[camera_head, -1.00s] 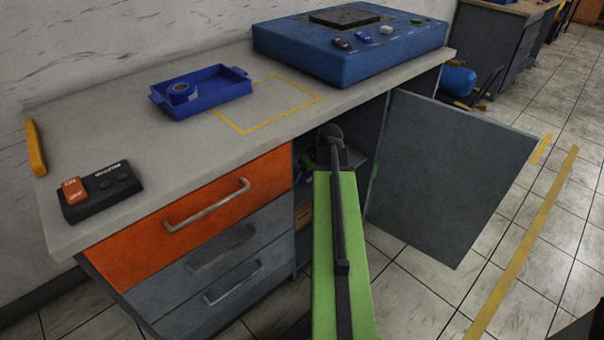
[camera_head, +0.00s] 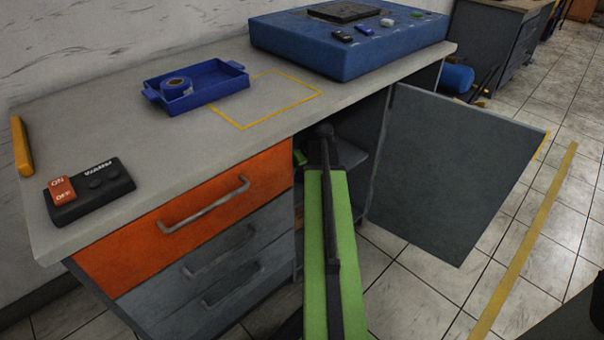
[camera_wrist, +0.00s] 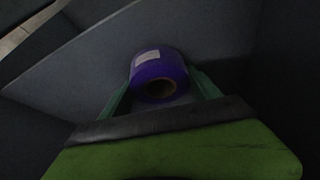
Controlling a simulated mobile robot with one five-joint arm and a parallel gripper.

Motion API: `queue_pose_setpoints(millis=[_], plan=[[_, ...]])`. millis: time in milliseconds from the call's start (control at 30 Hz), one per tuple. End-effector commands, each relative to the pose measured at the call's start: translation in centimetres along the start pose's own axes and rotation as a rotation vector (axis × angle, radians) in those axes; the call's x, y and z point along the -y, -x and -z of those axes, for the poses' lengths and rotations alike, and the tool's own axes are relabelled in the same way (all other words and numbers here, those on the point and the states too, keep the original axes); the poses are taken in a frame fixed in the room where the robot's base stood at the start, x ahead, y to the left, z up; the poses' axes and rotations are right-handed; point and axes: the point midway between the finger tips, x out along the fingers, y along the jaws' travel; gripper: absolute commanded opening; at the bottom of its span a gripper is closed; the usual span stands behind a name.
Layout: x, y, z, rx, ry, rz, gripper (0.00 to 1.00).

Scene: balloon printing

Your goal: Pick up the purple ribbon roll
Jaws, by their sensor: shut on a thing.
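The purple ribbon roll (camera_wrist: 158,68) shows in the wrist view, with a pale label on its side and a brown core. My gripper (camera_wrist: 160,88) has its two green fingers on either side of the roll and is shut on it. A grey shelf surface (camera_wrist: 95,65) lies behind the roll in the dark cabinet. I cannot tell whether the roll still touches it. In the head view my green arm reaches into the open cabinet (camera_head: 362,150), and the roll and fingertips are hidden there.
The open cabinet door (camera_head: 455,175) stands to the right of my arm. The orange drawer (camera_head: 130,245) is on the left. On the worktop (camera_head: 110,130) are a blue tray (camera_head: 222,95) with a blue roll (camera_head: 176,88), a switch box (camera_head: 90,192) and a blue machine (camera_head: 345,55).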

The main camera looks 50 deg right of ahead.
Motion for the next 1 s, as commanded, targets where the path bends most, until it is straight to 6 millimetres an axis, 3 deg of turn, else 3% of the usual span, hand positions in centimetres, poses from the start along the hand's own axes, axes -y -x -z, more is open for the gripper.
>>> queue_pose_setpoints(millis=[33,100,433,900,1000], plan=[[-0.1,0.0,0.0,0.000,0.000,0.000,0.38],[-0.1,0.0,0.0,0.000,-0.001,-0.001,0.29],[-0.1,0.4,0.1,0.000,0.000,-0.001,0.29],[0.1,3.8,1.7,0.000,0.002,0.001,0.29],[0.2,3.5,0.7,0.000,-0.001,-0.001,0.29]])
